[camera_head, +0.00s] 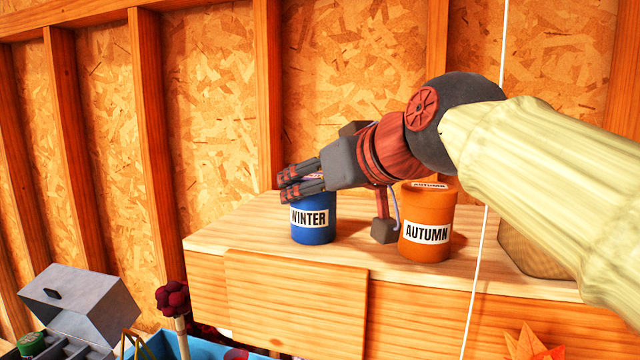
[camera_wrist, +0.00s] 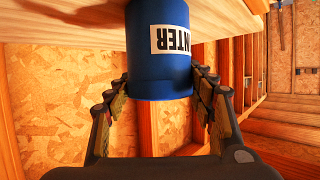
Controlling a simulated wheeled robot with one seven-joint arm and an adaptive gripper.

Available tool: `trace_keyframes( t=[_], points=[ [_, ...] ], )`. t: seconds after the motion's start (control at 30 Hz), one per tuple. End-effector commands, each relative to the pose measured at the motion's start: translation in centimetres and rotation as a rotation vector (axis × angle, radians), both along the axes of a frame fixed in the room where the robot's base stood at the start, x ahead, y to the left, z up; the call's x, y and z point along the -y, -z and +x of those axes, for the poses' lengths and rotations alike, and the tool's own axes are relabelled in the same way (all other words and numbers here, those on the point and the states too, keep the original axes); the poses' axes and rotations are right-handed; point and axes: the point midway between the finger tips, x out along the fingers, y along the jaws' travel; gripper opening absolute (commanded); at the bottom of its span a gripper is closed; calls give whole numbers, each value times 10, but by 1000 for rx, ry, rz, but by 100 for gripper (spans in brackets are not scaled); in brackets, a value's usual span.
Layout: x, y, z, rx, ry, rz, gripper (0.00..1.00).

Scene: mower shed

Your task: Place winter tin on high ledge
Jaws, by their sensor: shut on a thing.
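The blue winter tin (camera_head: 314,222) stands upright on the wooden ledge (camera_head: 230,232), near its left end, with its label facing the head camera. My gripper (camera_head: 300,185) reaches in from the right and is shut on the upper part of the tin. In the wrist view the blue tin (camera_wrist: 160,60) sits between my two fingers (camera_wrist: 165,105), its label upside down. The tin's base looks to be on or just over the ledge top; I cannot tell if it touches.
An orange autumn tin (camera_head: 427,222) stands on the ledge to the right, below my wrist. A thin white cord (camera_head: 484,240) hangs in front of the ledge. A grey box (camera_head: 85,300) and a dark red pompom-like thing (camera_head: 172,298) are lower left. The ledge's left end is clear.

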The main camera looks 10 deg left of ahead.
Motion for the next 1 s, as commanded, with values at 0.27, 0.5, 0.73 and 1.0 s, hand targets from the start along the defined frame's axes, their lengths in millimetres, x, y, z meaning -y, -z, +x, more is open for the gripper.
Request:
trace_keyframes(
  t=[0.27, 0.5, 0.73, 1.0],
  points=[
    [0, 1, 0, -1, 0, -1, 68],
    [0, 1, 0, -1, 0, -1, 73],
    [0, -3, 0, 0, 0, 0, 73],
    [28, -19, -32, 4, 2, 2, 73]
  ],
)
